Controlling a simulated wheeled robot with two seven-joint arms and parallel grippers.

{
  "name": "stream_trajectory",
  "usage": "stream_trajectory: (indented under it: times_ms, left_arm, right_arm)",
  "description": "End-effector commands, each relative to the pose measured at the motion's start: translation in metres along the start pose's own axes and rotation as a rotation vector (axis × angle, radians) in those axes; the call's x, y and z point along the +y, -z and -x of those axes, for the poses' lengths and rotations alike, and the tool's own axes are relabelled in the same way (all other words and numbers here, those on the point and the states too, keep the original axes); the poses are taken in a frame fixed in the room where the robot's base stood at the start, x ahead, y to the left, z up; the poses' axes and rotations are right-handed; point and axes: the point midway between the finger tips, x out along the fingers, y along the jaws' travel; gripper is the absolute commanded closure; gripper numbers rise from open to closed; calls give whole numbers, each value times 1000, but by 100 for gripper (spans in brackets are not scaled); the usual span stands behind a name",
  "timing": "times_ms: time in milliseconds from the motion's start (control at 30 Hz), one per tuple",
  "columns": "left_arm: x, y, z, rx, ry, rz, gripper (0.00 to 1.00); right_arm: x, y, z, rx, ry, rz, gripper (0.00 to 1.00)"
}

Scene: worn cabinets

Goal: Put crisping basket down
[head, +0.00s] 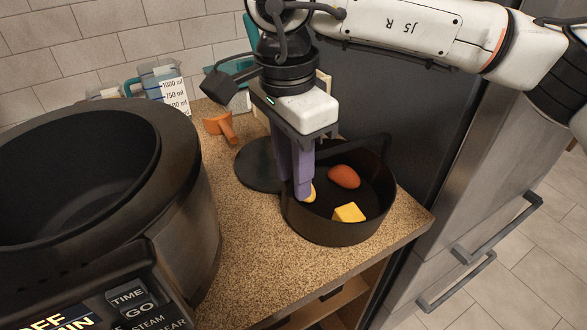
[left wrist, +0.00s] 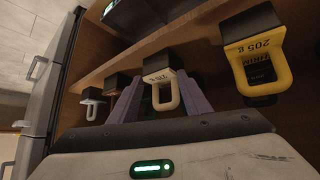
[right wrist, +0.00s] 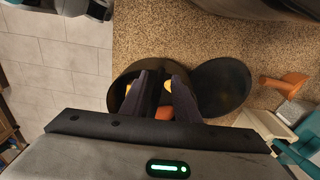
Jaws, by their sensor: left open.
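The crisping basket appears to be the round black vessel (head: 335,232) with a raised handle, standing upright near the counter's right corner. It holds a reddish-orange item (head: 344,176), a yellow block (head: 349,212) and another yellow item partly hidden by a finger. My right gripper (head: 303,195) points down over its left side, with the fingertips inside the rim. In the right wrist view its fingers (right wrist: 163,82) stand apart over the basket (right wrist: 124,85). My left gripper (left wrist: 156,98) shows only in the left wrist view, open below a wooden shelf; a white loop shows between its fingers.
A large dark cooker (head: 190,215) fills the left of the counter. A black disc (head: 256,165) lies left of the basket, with an orange object (head: 220,126) behind it. A measuring jug (head: 163,83) stands at the back. Yellow (left wrist: 262,65) and white loops hang under the shelf.

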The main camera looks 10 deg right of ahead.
Motion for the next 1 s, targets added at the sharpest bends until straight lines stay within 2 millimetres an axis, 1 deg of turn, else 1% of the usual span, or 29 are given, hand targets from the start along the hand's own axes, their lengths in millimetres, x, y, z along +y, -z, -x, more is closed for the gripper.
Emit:
stream_trajectory:
  times_ms: [167,267,333,700,833,900,1000]
  left_arm:
    - [0,1,1,-1,0,0,56]
    - [1,6,7,-1,0,0,56]
    - [1,4,5,0,-1,0,56]
    - [1,0,3,-4,-1,1,56]
    - [1,0,3,-4,-1,0,56]
    - [1,0,3,-4,-1,0,56]
    - [1,0,3,-4,-1,1,56]
  right_arm:
    - [0,0,2,0,0,0,71]
    - [0,1,10,1,1,0,71]
    - [-1,0,17,0,4,-1,71]
    - [-1,0,96,1,3,0,71]
    - [-1,0,115,0,1,1,71]
    - [0,0,122,1,1,1,71]
    - [0,0,127,1,0,2,71]
